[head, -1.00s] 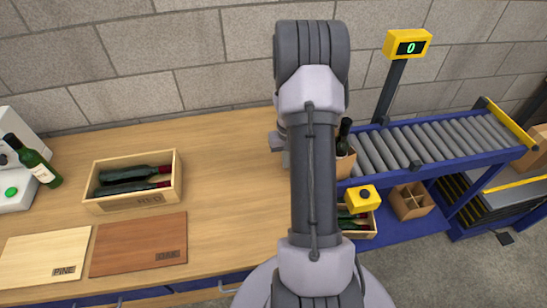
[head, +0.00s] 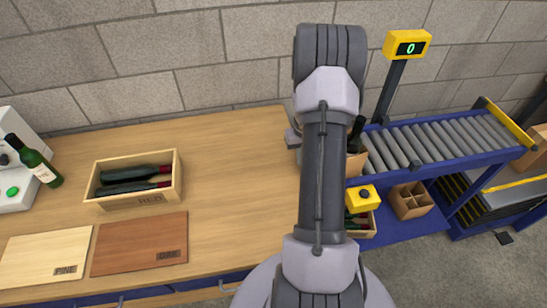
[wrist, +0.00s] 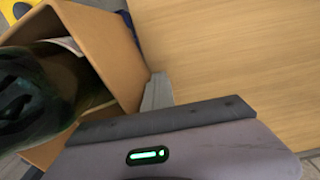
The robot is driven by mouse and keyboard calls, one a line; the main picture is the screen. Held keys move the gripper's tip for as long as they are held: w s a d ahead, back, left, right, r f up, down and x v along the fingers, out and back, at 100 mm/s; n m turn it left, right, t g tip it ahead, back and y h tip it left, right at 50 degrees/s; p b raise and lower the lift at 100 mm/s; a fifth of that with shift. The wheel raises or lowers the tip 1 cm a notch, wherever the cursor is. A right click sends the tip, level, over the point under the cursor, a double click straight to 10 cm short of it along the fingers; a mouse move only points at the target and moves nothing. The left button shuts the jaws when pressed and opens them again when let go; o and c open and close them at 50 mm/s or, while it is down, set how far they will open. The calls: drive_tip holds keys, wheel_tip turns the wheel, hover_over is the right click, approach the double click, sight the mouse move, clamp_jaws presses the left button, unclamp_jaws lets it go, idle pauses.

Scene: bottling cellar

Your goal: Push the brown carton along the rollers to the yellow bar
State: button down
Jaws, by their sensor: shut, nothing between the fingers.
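The brown carton (head: 356,166) stands at the left end of the roller conveyor (head: 440,140), partly hidden behind my arm. A dark bottle (head: 357,131) stands up out of it. The yellow bar (head: 509,122) crosses the far right end of the rollers, well away from the carton. My gripper (wrist: 157,92) is shut and empty against or very close to the carton's side wall (wrist: 106,45) in the wrist view; exact contact is unclear. Part of my gripper (head: 293,139) shows left of the carton in the head view.
The wooden bench (head: 235,150) lies left, with a red-wine crate (head: 140,202) and two wood plates. A yellow display post (head: 406,46) stands behind the rollers. A yellow box (head: 363,197) is at their near side. The rollers between carton and bar look clear.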

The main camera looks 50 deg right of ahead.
drive_tip(key=shift+s+d, duration=0.7)
drive_tip(key=shift+d, duration=0.2)
drive_tip(key=shift+w+a, duration=0.1)
drive_tip(key=shift+a, duration=0.05)
drive_tip(key=shift+w+a, duration=0.3)
drive_tip(key=shift+a, duration=0.05)
drive_tip(key=shift+w+d, duration=0.3)
drive_tip(key=shift+w, duration=0.05)
drive_tip(key=shift+s+d+p, duration=0.25)
drive_tip(key=shift+s+d, duration=0.85)
drive_tip(key=shift+d, duration=0.35)
drive_tip(key=shift+s+d+p, duration=0.25)
drive_tip(key=shift+s+d, duration=0.85)
drive_tip(key=shift+d, duration=0.3)
drive_tip(key=shift+w+a, duration=0.1)
